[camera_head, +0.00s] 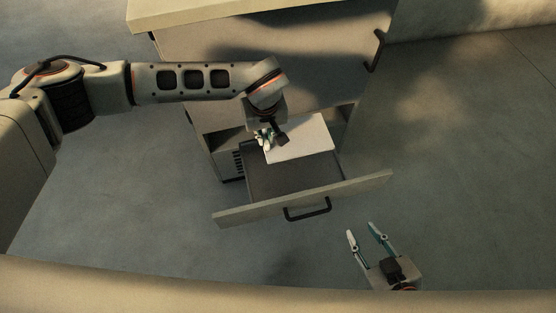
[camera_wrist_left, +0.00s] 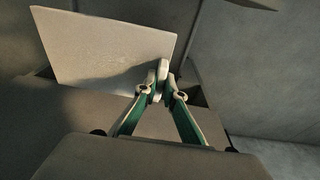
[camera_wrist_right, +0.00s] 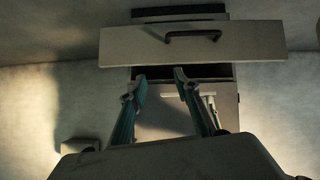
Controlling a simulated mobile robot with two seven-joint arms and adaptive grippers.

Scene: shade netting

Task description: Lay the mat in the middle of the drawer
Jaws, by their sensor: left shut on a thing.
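The mat (camera_head: 304,139) is a pale flat rectangle at the back part of the open drawer (camera_head: 262,208) in the head view. My left gripper (camera_head: 268,140) is shut on the mat's left edge. The mat also shows in the left wrist view (camera_wrist_left: 98,48), pinched between the fingertips of my left gripper (camera_wrist_left: 160,82). I cannot tell whether the mat touches the drawer floor. The drawer's dark floor is bare in front of the mat. My right gripper (camera_head: 364,233) is open and empty, in front of the drawer and to its right. It also shows open in the right wrist view (camera_wrist_right: 160,76).
The cabinet (camera_head: 285,70) stands behind the drawer, with a dark handle (camera_head: 376,50) on its upper part. The drawer front carries a black handle (camera_head: 307,209). The floor (camera_head: 460,150) to the right is clear.

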